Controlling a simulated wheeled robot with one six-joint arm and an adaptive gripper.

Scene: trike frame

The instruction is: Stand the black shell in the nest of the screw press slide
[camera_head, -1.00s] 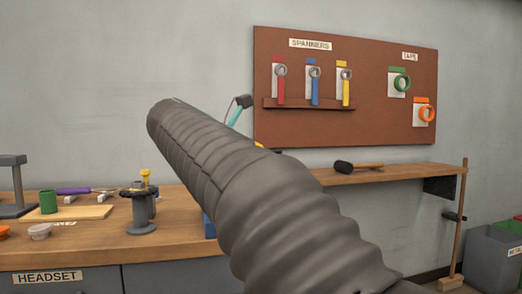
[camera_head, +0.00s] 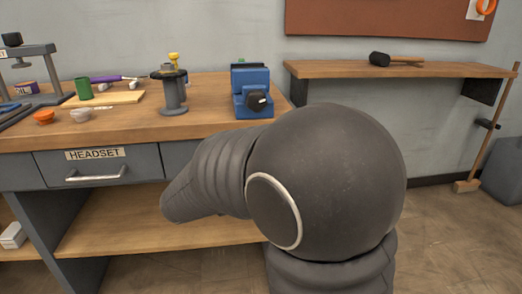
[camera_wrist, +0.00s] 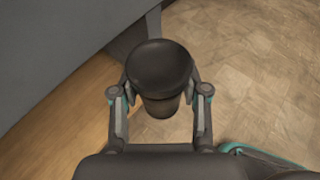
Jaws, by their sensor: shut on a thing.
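In the wrist view my gripper (camera_wrist: 160,98) is shut on a dark round-topped piece, which I take to be the black shell (camera_wrist: 160,65). A narrower, browner cylindrical part shows below its wide dark top, between the two fingers. The shell is held above the floor, near the grey bench front. In the head view the gripper and shell are hidden or out of frame. A grey frame that looks like the screw press (camera_head: 40,49) stands at the left end of the bench, cut by the picture edge. I cannot make out its slide or nest.
A mallet (camera_head: 390,60) lies on the right shelf.

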